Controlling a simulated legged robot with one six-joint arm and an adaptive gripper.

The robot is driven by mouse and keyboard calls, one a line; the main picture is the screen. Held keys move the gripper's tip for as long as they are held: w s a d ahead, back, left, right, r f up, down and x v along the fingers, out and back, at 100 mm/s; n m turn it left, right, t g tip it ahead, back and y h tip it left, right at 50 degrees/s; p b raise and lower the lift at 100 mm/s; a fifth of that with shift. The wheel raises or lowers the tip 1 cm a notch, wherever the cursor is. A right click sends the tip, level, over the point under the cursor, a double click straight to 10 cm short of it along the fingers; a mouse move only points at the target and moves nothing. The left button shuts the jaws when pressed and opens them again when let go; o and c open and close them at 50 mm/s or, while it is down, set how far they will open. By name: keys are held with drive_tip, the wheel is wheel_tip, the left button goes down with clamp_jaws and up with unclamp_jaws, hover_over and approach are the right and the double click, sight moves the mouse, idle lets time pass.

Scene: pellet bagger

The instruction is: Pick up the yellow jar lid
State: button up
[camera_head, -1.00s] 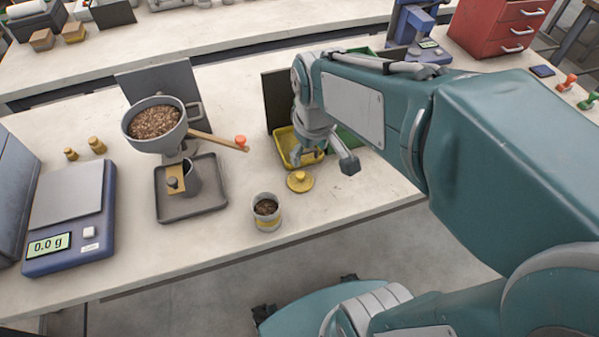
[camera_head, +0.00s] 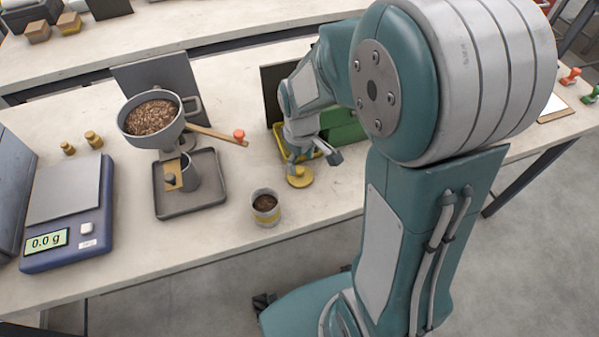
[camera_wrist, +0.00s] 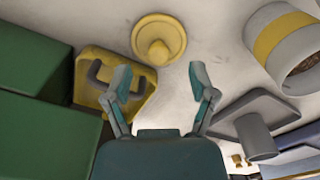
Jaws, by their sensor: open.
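The yellow jar lid (camera_head: 299,178) lies flat on the bench, a round disc with a raised knob. It also shows in the wrist view (camera_wrist: 158,40), at the top, beyond my fingertips. My gripper (camera_head: 315,160) hangs just behind and above the lid in the head view. In the wrist view my gripper (camera_wrist: 158,82) is open, its two fingers apart with nothing between them. The lid lies ahead of the gap between the fingers and looks untouched. The jar (camera_head: 266,208) with a yellow band and dark contents stands left of the lid; it also shows in the wrist view (camera_wrist: 285,45).
A grey tray (camera_head: 190,205) with a pellet hopper (camera_head: 155,118) stands left of the jar. A scale (camera_head: 70,215) reads 0.0 g. The bench around the lid's front side is clear.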

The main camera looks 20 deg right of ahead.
sight(299, 169)
drive_tip(key=f, duration=0.4)
drive_tip(key=shift+w+f, duration=0.15)
drive_tip(key=shift+w, duration=0.1)
drive_tip(key=c, duration=0.9)
drive_tip(key=shift+c, duration=0.2)
